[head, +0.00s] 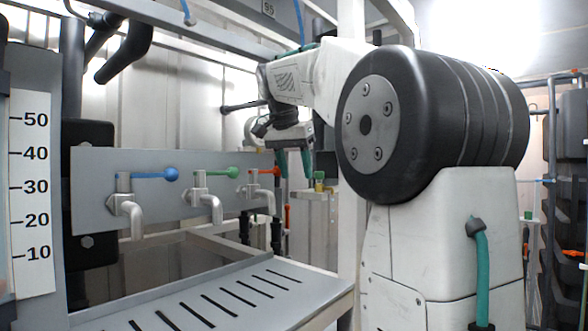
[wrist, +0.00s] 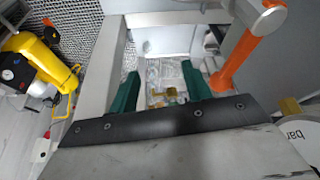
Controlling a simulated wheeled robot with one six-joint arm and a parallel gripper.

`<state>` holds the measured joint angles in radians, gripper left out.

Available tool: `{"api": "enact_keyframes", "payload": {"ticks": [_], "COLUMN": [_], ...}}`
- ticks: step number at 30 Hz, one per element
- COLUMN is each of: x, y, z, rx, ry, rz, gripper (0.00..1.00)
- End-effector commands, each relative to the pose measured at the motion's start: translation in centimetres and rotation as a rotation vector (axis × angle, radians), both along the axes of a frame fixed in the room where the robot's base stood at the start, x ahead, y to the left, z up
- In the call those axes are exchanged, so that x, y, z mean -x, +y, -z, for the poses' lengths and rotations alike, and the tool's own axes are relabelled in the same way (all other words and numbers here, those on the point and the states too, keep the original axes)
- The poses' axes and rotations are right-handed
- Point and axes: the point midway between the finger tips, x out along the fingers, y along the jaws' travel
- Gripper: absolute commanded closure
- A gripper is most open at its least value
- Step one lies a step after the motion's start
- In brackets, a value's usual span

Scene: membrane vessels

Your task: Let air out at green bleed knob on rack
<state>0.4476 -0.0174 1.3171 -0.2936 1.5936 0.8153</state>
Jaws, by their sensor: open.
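A small green knob (head: 319,175) with a yellowish part below it stands just right of my gripper in the head view; I take it as the bleed knob, though it is small. My gripper (head: 294,164) points down with its two teal fingers apart and nothing between them. In the wrist view, my gripper (wrist: 162,88) is open. A small brass-coloured fitting (wrist: 171,94) shows beyond and between the fingers, lower down. I cannot tell the distance between the fingers and the knob.
A grey panel (head: 90,180) carries taps with a blue lever (head: 155,174), a green lever (head: 218,172) and an orange lever. A slotted tray (head: 190,285) lies below. In the wrist view, an orange handle (wrist: 240,60) is close right, a gauge (wrist: 296,122) lower right, yellow equipment (wrist: 38,62) left.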

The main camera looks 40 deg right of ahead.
Motion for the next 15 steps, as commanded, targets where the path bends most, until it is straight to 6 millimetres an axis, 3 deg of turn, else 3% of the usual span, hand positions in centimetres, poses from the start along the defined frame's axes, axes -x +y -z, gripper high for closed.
{"api": "enact_keyframes", "payload": {"ticks": [8, 15], "x": [-1.1, -2.4], "y": [-2.5, -7.1], "z": [-0.7, -0.7], "rx": [0.007, 0.008], "ry": [-0.013, -0.014], "rz": [0.043, 0.035], "gripper": [0.51, 0.51]}}
